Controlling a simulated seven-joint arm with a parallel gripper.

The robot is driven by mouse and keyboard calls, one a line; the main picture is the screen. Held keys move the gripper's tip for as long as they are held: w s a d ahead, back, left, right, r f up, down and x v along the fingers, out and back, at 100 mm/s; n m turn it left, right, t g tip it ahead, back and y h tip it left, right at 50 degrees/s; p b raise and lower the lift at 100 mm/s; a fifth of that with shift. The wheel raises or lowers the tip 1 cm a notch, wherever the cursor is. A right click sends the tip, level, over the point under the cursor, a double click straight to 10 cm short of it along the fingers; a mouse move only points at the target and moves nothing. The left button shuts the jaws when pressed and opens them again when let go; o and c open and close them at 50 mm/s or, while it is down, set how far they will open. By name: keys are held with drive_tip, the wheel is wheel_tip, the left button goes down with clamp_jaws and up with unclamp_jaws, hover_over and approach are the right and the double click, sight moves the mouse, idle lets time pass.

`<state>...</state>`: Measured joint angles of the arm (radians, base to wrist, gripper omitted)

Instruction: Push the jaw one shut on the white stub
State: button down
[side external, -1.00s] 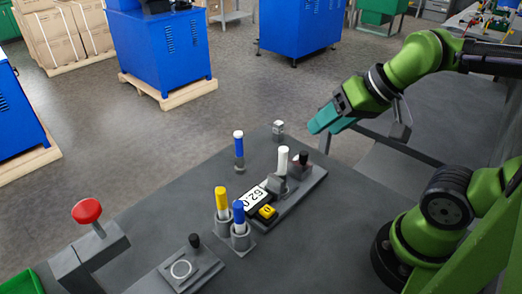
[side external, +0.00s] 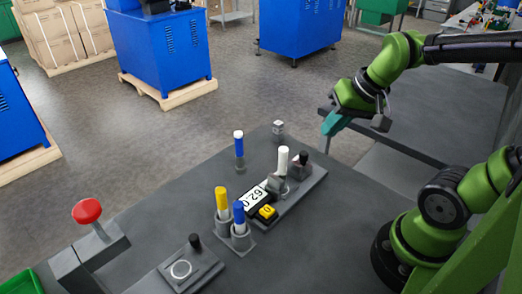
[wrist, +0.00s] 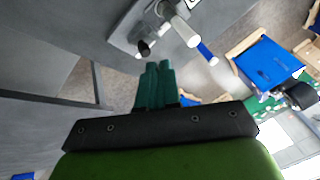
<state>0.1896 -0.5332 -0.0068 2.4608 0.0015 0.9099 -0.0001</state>
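The white stub (side external: 283,158) stands upright in a grey holder on the long grey base plate (side external: 316,182). Just right of it is a dark jaw block (side external: 299,168) with a black knob (side external: 304,156); I take this as jaw one. A gap between jaw and stub cannot be judged. My gripper (side external: 333,125) is above and right of the knob, apart from it, pointing down. In the wrist view its teal fingers (wrist: 155,85) are together with nothing between them. The white stub (wrist: 183,28) and black knob (wrist: 145,48) show beyond the fingertips.
A display (side external: 256,197) and yellow button (side external: 267,212) sit on the same base. Yellow (side external: 222,198) and blue (side external: 239,213) stubs stand in holders nearby. Another white-topped blue stub (side external: 239,150) and a small grey block (side external: 278,128) stand behind. A red button (side external: 87,211) is front left.

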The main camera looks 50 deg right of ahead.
drive_tip(key=s+d+f+m+g+y, duration=0.1)
drive_tip(key=d+f+m+y, duration=0.2)
drive_tip(key=d+f, duration=0.1)
drive_tip(key=s+d+f+m+g+y, duration=0.1)
drive_tip(key=d+f+m+g+y, duration=0.1)
drive_tip(key=d+f+m+y, duration=0.1)
drive_tip(key=d+f+m+g+y, duration=0.1)
drive_tip(key=d+f+m+y, duration=0.2)
drive_tip(key=d+f+m, duration=0.2)
drive_tip(key=shift+s+d+f+g, duration=0.2)
drive_tip(key=shift+d+f, duration=0.4)
drive_tip(key=shift+f, duration=0.2)
drive_tip(key=shift+s+d+f+g, duration=0.2)
drive_tip(key=shift+d+f, duration=0.35)
drive_tip(key=shift+f, duration=0.25)
drive_tip(key=d+f+m+t+y, duration=0.3)
drive_tip(key=d+m+t+y, duration=0.1)
drive_tip(key=m, duration=0.1)
drive_tip(key=t+y, duration=0.2)
drive_tip(key=t, duration=0.1)
approach(309, 167)
drive_tip(key=shift+m, duration=0.4)
drive_tip(key=w+a+r, duration=0.2)
drive_tip(key=w+a, duration=0.2)
drive_tip(key=a, duration=0.1)
drive_tip(key=shift+w+a+r, duration=0.15)
drive_tip(key=shift+r, duration=0.25)
drive_tip(key=shift+a, duration=1.9)
